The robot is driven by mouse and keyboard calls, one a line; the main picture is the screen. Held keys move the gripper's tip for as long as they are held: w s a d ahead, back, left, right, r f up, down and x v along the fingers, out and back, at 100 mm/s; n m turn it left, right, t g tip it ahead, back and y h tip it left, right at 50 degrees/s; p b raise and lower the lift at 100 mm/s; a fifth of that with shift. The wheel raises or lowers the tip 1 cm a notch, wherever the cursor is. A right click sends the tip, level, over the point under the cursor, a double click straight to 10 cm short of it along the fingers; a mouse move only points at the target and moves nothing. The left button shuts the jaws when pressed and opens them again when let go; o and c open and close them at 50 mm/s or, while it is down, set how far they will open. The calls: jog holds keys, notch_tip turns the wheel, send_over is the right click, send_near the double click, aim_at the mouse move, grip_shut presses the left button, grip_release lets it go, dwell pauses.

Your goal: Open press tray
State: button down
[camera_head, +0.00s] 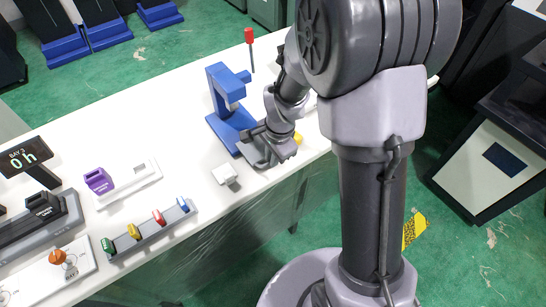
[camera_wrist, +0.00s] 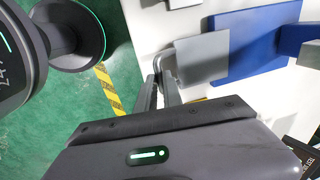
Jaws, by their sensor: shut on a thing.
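The blue press (camera_head: 219,95) stands on the white table, with its blue base reaching towards my gripper (camera_head: 270,150). In the wrist view the press tray is a flat grey plate (camera_wrist: 203,62) beside the blue base (camera_wrist: 255,45). A small grey handle (camera_wrist: 163,62) is at the tray's near edge. The fingers of my gripper (camera_wrist: 160,85) reach that handle and are shut on it. In the head view my gripper is low at the table's front edge and hides most of the tray.
A small white block (camera_head: 225,174) lies left of my gripper. A yellow object (camera_head: 298,138) shows just right of it. A red-topped lever (camera_head: 249,38) stands behind the press. A rack with coloured pieces (camera_head: 150,230) is at the front left.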

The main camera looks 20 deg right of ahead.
jog(key=c, duration=1.5)
grip_release()
jog(key=shift+w, duration=0.1)
jog(key=s+r+p, duration=0.1)
jog(key=r+p, duration=0.1)
jog(key=r, duration=0.3)
jog(key=s+r+p, duration=0.1)
jog(key=r+p, duration=0.1)
jog(key=r, duration=0.4)
jog(key=s+d+r+p, duration=0.1)
jog(key=r+p, duration=0.1)
jog(key=r, duration=0.4)
jog(key=shift+p, duration=0.3)
jog(key=shift+w, duration=0.1)
